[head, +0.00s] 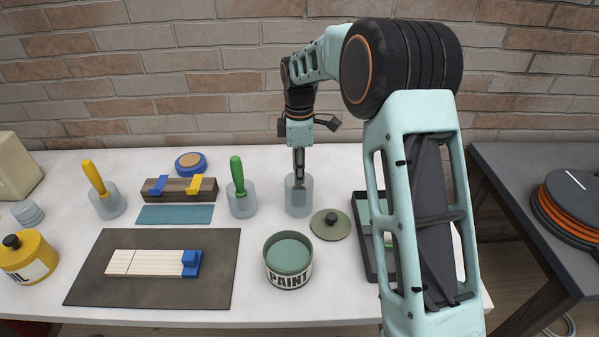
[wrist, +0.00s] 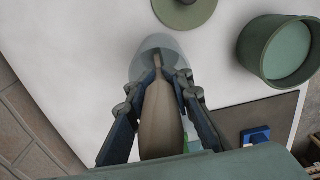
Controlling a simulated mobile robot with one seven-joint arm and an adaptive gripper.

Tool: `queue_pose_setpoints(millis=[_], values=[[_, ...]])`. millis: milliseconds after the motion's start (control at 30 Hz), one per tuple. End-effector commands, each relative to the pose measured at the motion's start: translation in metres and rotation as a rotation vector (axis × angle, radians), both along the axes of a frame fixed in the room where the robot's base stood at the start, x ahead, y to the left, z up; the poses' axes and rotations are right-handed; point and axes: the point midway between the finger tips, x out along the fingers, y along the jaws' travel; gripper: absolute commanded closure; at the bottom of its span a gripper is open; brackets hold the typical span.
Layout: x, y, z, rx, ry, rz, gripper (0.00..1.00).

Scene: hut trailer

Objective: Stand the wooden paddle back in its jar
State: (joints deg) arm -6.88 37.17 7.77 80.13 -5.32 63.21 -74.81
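The wooden paddle (wrist: 160,118) is a brown, flat piece in the wrist view, running between the fingers and narrowing away from the camera. My gripper (head: 299,172) points straight down at a clear jar (head: 299,198) in the head view. In the wrist view my gripper (wrist: 163,78) has its fingertips closed in on both sides of the paddle's narrow part. The jar also shows there (wrist: 150,52), with the paddle's far end over or inside its mouth. How deep that end sits cannot be told.
A jar with a green-handled tool (head: 241,185) stands just left, and a yellow-handled one (head: 104,195) farther left. A paint can (head: 289,262) and its lid (head: 331,225) lie in front. A dark tray (head: 365,275) is to the right. The brick wall (head: 200,60) is behind.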

Motion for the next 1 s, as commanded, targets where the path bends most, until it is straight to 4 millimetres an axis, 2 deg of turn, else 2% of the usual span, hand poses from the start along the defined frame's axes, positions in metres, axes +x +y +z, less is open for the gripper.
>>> queue_pose_setpoints(millis=[33,100,333,467,567,900,1000], values=[[0.000,0.000,0.000,0.000,0.000,0.000,0.79],[0.000,0.000,0.000,0.000,0.001,0.000,0.72],[0.000,0.000,0.000,0.000,0.001,0.000,0.72],[0.000,0.000,0.007,0.000,-0.001,0.000,0.72],[0.001,0.000,0.020,0.001,-0.003,-0.001,0.72],[0.001,0.000,0.092,0.002,-0.005,-0.001,0.72],[0.001,0.000,0.107,0.002,-0.003,-0.002,0.72]])
